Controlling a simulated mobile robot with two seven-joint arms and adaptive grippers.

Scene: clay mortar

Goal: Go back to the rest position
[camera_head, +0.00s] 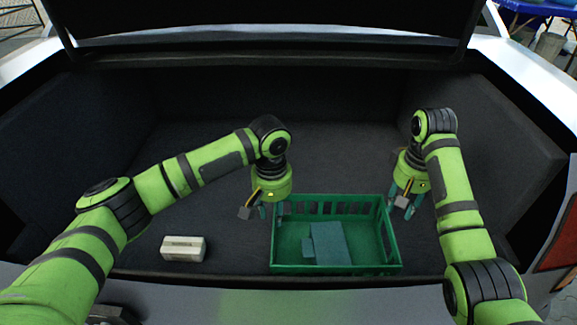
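My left gripper (263,211) points down at the left rear corner of a green crate (283,268). It looks empty, and its fingers seem apart. My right gripper (405,204) points down at the crate's right rear corner, with its fingers apart and nothing seen between them. I cannot tell whether either gripper touches the crate's rim. The crate stands upright on the trunk floor.
Flat teal pieces (330,243) lie in the crate. A small whitish box (183,249) lies on the dark trunk floor (330,150) to the left of the crate. The trunk's side walls and front sill (270,300) enclose the space. The floor behind the crate is clear.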

